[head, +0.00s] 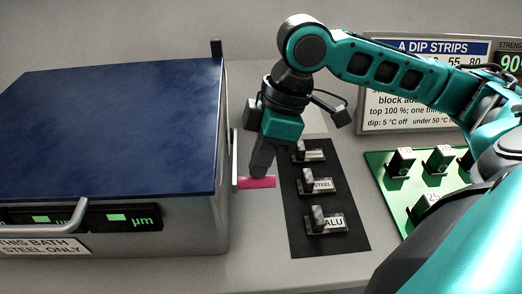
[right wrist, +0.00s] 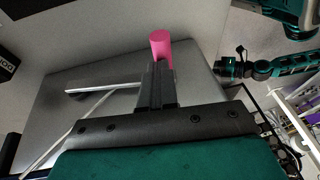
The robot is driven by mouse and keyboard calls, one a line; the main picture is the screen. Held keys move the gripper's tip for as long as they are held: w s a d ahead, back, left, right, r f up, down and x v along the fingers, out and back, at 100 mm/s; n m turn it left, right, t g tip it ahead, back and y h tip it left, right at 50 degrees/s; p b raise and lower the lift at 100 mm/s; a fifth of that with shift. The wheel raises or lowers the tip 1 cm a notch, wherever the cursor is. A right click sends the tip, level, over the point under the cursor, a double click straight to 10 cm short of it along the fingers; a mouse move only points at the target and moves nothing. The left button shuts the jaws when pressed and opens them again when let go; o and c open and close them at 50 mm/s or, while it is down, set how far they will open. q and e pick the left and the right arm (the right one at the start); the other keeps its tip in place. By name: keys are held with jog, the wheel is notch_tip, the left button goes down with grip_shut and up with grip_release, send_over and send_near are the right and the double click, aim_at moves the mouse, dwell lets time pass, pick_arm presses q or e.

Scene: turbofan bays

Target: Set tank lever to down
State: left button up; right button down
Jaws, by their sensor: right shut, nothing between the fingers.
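The tank is a large bath with a dark blue lid (head: 110,125) at the left of the head view. A pink lever grip (head: 257,183) sticks out to the right from a pale arm on the tank's right side. It also shows in the right wrist view (right wrist: 161,45). My right gripper (head: 260,172) is shut and empty, pointing down, its tips just above or against the pink grip; I cannot tell if they touch. In the right wrist view the shut fingers (right wrist: 157,72) overlap the grip's lower part. A teal and black arm end (right wrist: 232,67), seemingly my left one, shows there.
Right of the lever, a black strip (head: 350,240) carries labelled blocks, including STEEL (head: 321,185) and ALU (head: 331,222). A green board (head: 398,211) with tagged blocks lies farther right. A sign (head: 385,112) stands behind. A grey handle (head: 60,217) is on the tank's front.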

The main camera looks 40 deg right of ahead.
jog(key=shift+s+a+f, duration=0.1)
jog(key=shift+s+f, duration=0.4)
jog(key=shift+f, duration=0.1)
jog(key=shift+a, duration=0.1)
jog(key=shift+r+p, duration=0.4)
jog(key=shift+p, duration=0.1)
jog(key=shift+w+r+p, duration=0.25)
jog(key=shift+r+p, duration=0.25)
jog(key=shift+p, duration=0.1)
jog(key=shift+w+r+p, duration=0.25)
jog(key=shift+r+p, duration=0.25)
jog(key=shift+p, duration=0.1)
jog(key=v, duration=1.2)
jog(key=shift+w, duration=0.4)
